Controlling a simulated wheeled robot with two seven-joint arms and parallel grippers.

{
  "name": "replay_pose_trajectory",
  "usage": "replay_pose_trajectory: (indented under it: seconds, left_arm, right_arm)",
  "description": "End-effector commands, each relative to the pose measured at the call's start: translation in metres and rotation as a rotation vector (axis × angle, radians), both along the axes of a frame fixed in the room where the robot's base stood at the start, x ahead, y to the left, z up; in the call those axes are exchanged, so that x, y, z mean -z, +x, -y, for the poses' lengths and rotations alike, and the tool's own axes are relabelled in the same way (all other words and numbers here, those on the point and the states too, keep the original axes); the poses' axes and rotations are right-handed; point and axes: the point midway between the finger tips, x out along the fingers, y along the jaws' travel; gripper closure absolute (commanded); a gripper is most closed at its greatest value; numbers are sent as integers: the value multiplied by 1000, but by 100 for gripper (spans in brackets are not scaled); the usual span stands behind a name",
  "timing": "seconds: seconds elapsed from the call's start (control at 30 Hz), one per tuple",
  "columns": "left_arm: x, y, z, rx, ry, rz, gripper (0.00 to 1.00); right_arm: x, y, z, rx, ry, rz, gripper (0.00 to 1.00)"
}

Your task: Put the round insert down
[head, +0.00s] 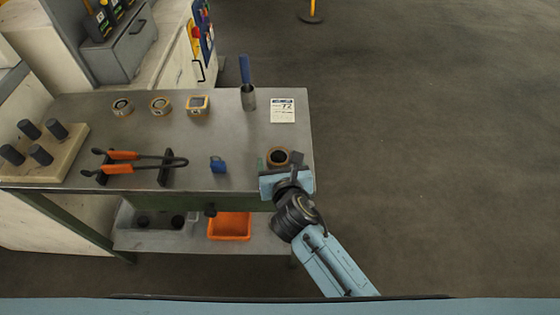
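The round insert (278,157), a tan ring with a dark round opening, is at the front right corner of the grey bench (228,130). My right gripper (280,163) comes in from the lower right and has its dark fingers at either side of this ring, seemingly shut on it. The gripper's blue-grey body hides the ring's near side. I cannot tell whether the ring touches the bench top. Three similar tan inserts stand in a row at the back: one round (123,107), one in the middle (160,106), one with a square opening (197,105). My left gripper is not in view.
Orange-handled tongs (135,160) lie on a dark rest. A block with several dark pegs (42,145) is at left. A blue-handled tool (247,85), a card (283,110) and a small blue item (217,165) are nearby. An orange bin (229,226) sits below.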

Motion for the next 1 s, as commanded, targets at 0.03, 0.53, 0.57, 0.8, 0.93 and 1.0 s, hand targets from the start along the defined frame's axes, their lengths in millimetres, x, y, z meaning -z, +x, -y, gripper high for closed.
replay_pose_trajectory:
  seconds: [0.03,0.53,0.57,0.8,0.93,1.0]
  left_arm:
    - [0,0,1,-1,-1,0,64]
    - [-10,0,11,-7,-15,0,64]
    - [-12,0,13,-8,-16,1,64]
    - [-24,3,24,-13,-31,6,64]
    - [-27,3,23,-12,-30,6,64]
    - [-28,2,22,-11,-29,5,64]
  right_arm:
    - [0,0,0,0,0,0,23]
    - [-14,-24,4,-1,0,-1,23]
    - [-17,-30,5,-1,0,-2,23]
    - [-37,-78,13,0,-1,-2,23]
    - [-44,-97,16,0,0,-2,23]
    - [-47,-103,17,1,0,-1,23]
